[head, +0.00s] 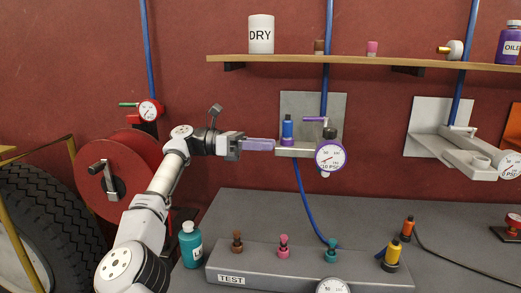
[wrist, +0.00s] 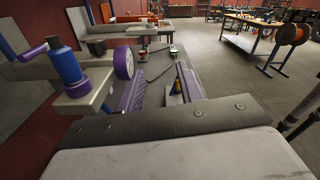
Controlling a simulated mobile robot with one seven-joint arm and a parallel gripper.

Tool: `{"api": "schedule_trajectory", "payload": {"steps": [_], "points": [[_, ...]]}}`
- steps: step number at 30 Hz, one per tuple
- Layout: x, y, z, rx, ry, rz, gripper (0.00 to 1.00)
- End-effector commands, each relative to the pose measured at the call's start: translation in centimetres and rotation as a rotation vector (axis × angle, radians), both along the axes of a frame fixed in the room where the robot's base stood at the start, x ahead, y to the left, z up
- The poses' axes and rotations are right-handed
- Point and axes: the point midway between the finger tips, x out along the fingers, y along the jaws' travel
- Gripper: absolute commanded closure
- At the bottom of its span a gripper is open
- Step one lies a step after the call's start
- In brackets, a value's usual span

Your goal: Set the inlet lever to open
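A purple lever (head: 314,119) lies roughly level across the blue pipe above the purple-rimmed gauge (head: 330,157), on a pale bracket with a blue cylinder (head: 287,128). In the wrist view, the lever (wrist: 32,52), blue cylinder (wrist: 65,65) and gauge (wrist: 123,63) are at the left. Which lever is the inlet one is not labelled. My gripper (head: 260,145) points right, just left of the bracket and lower than the lever. In the wrist view its purple fingers (wrist: 160,92) stand apart with nothing held between them.
A wooden shelf (head: 380,62) runs above the bracket. A grey bench (head: 300,210) with a TEST box (head: 300,268) and several small fittings stands below. A red hose reel (head: 112,178) is at left. A second pale bracket (head: 465,155) is at right.

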Motion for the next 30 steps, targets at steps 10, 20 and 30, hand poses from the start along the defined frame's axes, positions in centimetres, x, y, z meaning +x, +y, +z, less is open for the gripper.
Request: {"api": "schedule_trajectory", "payload": {"steps": [10, 20, 30], "points": [[0.0, 0.0, 0.0, 0.000, 0.000, 0.000, 0.63], [-0.5, -1.1, 0.8, -0.061, 0.016, -0.013, 0.87], [-8.8, 0.7, 13.4, -0.638, 0.184, -0.102, 1.00]]}}
